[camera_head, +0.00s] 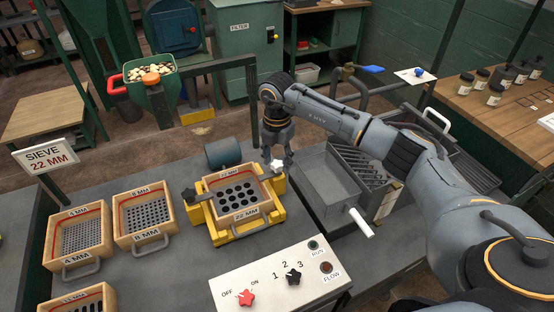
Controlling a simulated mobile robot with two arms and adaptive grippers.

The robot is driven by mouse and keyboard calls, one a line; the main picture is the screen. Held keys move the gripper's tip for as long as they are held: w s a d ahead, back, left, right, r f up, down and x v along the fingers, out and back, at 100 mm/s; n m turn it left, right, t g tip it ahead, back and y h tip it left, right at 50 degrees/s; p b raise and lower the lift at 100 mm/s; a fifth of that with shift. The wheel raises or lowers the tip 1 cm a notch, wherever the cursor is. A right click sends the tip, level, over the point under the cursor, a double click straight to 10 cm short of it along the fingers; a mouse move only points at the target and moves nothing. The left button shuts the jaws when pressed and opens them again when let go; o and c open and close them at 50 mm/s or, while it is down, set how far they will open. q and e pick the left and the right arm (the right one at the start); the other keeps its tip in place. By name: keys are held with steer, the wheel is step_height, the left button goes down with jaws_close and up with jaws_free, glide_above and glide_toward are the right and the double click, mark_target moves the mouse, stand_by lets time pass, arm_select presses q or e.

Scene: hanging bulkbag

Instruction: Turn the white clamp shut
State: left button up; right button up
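The white clamp (277,165) is a star-shaped knob at the back right corner of the yellow shaker frame (276,213). A dark bar runs from under it toward the sieve. The 22 mm sieve (236,196), a wooden tray with large black holes, sits in this frame. My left gripper is out of view.
A control panel (280,276) with red and black knobs stands in front. Sieves marked 4 MM (81,240) and 8 MM (146,220) lie at left. A grey metal bin (328,178) with a white handle (361,222) is close on the right, below my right arm.

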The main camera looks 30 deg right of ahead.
mark_target(277, 164)
steer(key=shift+r, duration=0.1)
step_height(277, 164, up, 12)
stand_by(0.6)
steer(key=shift+s+f, duration=0.1)
steer(key=shift+f, duration=0.1)
stand_by(0.3)
